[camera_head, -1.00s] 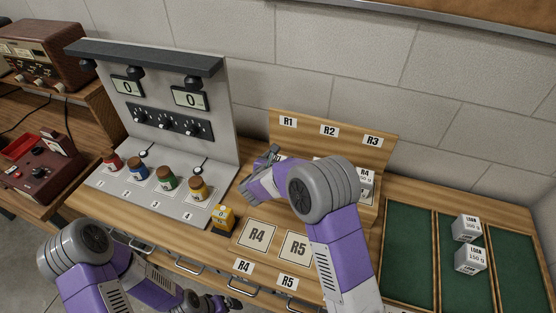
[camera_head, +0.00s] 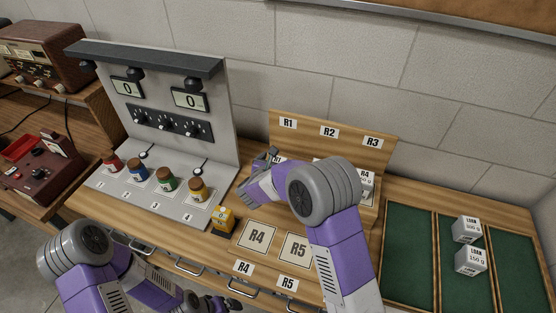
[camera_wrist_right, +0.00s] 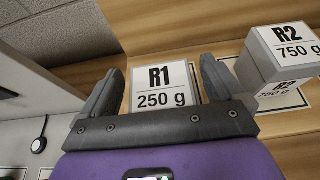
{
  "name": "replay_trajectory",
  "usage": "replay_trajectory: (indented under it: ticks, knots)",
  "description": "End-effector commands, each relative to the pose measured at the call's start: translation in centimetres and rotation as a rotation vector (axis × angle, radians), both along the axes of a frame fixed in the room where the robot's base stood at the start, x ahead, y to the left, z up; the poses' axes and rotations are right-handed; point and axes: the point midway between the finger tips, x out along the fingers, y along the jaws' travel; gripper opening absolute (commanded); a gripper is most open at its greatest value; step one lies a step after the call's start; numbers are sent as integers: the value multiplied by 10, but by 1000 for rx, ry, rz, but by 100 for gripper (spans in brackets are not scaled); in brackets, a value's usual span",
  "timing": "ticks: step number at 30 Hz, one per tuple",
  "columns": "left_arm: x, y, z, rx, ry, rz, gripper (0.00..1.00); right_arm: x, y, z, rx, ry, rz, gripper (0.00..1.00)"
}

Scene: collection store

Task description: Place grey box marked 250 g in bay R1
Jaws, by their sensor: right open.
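The grey box marked 250 g (camera_wrist_right: 163,88), with a white R1 label, stands between the two fingers of my right gripper (camera_wrist_right: 158,85) in the right wrist view. The fingers are open, with a gap on either side of the box. In the head view my right gripper (camera_head: 268,157) is at the wooden rack, below the bay label R1 (camera_head: 288,123); the hand and arm hide most of the box there. My left gripper (camera_head: 218,304) is at the bottom edge, small and partly cut off; its jaws are unclear.
A box marked R2 750 g (camera_wrist_right: 283,52) stands close right of my right gripper. Another grey box (camera_head: 367,186) is at the rack's right end. A yellow block (camera_head: 223,219) stands near the R4 mat (camera_head: 257,236). Green trays (camera_head: 408,250) at right hold two LOAN boxes (camera_head: 466,229).

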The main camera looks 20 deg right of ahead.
Motion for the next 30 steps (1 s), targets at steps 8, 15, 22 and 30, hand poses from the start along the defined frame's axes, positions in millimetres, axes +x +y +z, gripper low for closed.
replay_trajectory:
  ticks: [8,15,22,30]
  knots:
    - [0,0,1,0,0,0,96,-48,33,25,1,-2,4,96]
    - [0,0,2,0,1,0,96,-76,52,39,1,-2,1,96]
    - [0,0,3,0,1,0,96,-83,56,41,0,0,0,96]
    - [0,0,3,0,1,0,96,-83,56,41,0,0,0,96]
